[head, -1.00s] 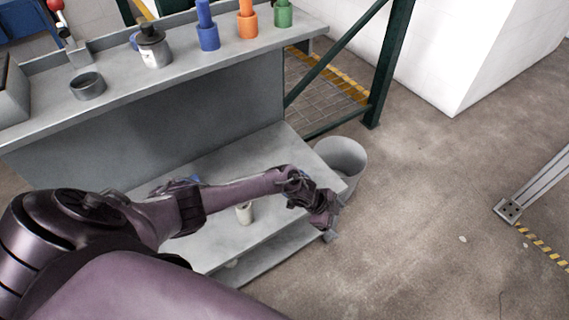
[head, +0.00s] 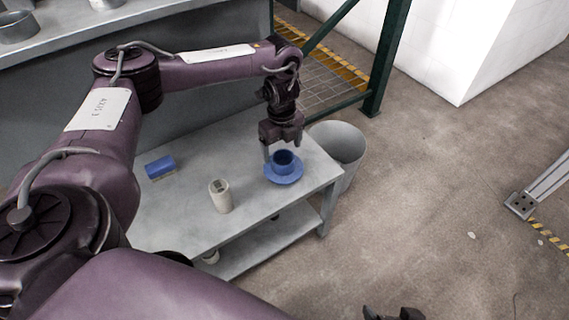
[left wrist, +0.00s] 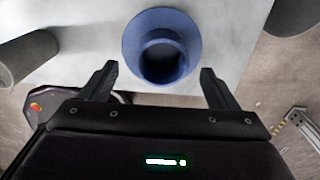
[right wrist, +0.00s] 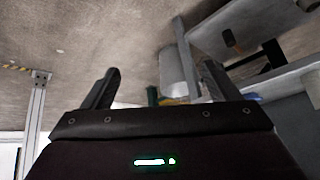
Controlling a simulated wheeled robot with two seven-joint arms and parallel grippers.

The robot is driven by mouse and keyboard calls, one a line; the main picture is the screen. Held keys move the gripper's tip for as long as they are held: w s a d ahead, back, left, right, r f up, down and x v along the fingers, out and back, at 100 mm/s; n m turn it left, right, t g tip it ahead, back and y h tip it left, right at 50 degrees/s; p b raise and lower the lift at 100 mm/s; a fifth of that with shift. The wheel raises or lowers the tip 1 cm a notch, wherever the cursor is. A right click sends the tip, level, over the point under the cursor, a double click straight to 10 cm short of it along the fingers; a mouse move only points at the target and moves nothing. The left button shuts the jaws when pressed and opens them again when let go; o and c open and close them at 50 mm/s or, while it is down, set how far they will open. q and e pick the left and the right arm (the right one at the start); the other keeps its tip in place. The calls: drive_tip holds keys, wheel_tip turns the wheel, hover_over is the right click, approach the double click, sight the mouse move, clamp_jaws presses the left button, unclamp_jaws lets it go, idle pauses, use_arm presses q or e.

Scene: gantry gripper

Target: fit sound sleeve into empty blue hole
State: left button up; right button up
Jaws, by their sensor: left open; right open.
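A blue flanged piece (head: 284,174) with a round opening stands upright on the low grey table, near its right end. It also shows in the left wrist view (left wrist: 130,42), beyond and between the fingertips. My left gripper (head: 283,150) is open, pointing down just above and behind it; I cannot tell whether it touches. A blue cylinder (head: 160,167) lies on its side at the table's left. A pale beige hollow cylinder (head: 221,196) stands between them. Which one is the sound sleeve I cannot tell. My right gripper (right wrist: 158,75) is open and empty, low at the bottom edge of the head view.
A grey bin (head: 340,142) stands against the table's right end. A higher grey shelf (head: 130,20) runs behind, with a grey ring (head: 17,26) on it. A green post (head: 388,60) stands at the back right.

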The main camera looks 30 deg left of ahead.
sight(283, 157)
use_arm(q)
wheel_tip(283, 157, down, 4)
drive_tip(key=shift+w+d+f+b, duration=0.15)
drive_tip(key=shift+f+b, duration=0.1)
drive_tip(key=shift+b, duration=0.5)
drive_tip(key=shift+f, duration=0.15)
drive_tip(key=c, duration=1.1)
drive_tip(key=shift+c, duration=0.5)
use_arm(e)
drive_tip(key=w+a+r+t+y, duration=0.2)
drive_tip(key=w+r+t, duration=0.3)
drive_tip(key=w+r, duration=0.3)
drive_tip(key=shift+r+t, duration=0.3)
drive_tip(key=shift+t, duration=0.1)
use_arm(q)
drive_tip(key=shift+r, duration=0.2)
use_arm(e)
drive_tip(key=shift+a, duration=0.1)
